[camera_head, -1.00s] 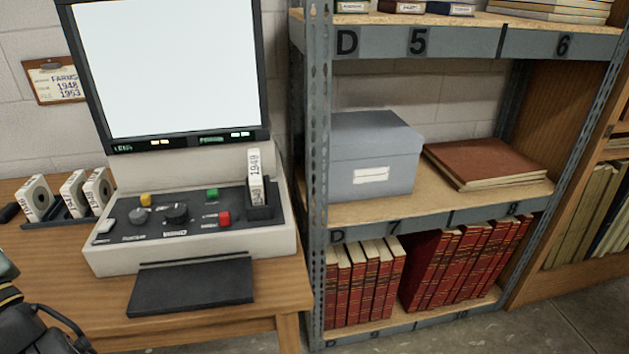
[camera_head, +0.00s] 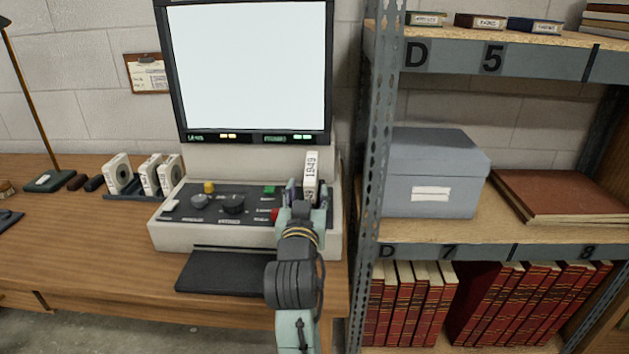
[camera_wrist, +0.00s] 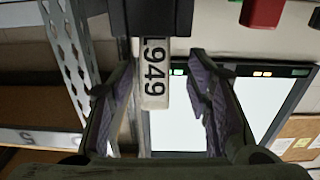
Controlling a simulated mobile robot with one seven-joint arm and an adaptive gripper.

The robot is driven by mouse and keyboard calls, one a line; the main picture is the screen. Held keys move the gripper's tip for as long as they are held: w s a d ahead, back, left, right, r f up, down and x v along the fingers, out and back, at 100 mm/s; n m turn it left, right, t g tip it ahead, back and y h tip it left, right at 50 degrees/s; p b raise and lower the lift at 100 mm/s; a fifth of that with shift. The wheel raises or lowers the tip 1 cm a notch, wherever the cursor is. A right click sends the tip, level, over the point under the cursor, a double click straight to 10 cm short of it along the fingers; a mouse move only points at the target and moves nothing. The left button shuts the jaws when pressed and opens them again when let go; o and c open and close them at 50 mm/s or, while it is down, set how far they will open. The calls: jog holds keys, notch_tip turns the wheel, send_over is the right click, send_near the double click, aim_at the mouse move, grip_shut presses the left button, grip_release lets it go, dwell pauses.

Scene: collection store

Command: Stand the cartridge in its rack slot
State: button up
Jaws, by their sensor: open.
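The white cartridge (camera_head: 311,168), labelled 1949, stands upright in the dark holder at the right of the reader's control panel. In the wrist view the cartridge (camera_wrist: 156,75) shows between my gripper's two fingers, with a visible gap on each side. My gripper (camera_head: 306,192) is open in front of the holder and partly hides it and the cartridge's lower part; the open fingers (camera_wrist: 160,90) show in the wrist view too. The dark rack (camera_head: 127,196) stands on the desk left of the reader. It holds three white cartridges (camera_head: 118,172), with a wider gap after the leftmost one.
The reader's bright screen (camera_head: 250,70) rises behind the panel. Red, green and yellow buttons (camera_head: 209,187) sit on the panel. A metal shelf post (camera_head: 374,200) stands close on the right, with a grey box (camera_head: 435,170) beyond. Left of the rack lie small dark items and a lamp base (camera_head: 50,181).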

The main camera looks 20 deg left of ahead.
jog(key=shift+f+p+x, duration=0.1)
jog(key=shift+p+x, duration=0.35)
jog(key=shift+x, duration=0.9)
jog(key=shift+f+p+x, duration=0.15)
jog(key=shift+p+x, duration=0.25)
jog(key=shift+x, duration=1)
jog(key=shift+d, duration=0.25)
jog(key=shift+c, duration=0.4)
grip_shut()
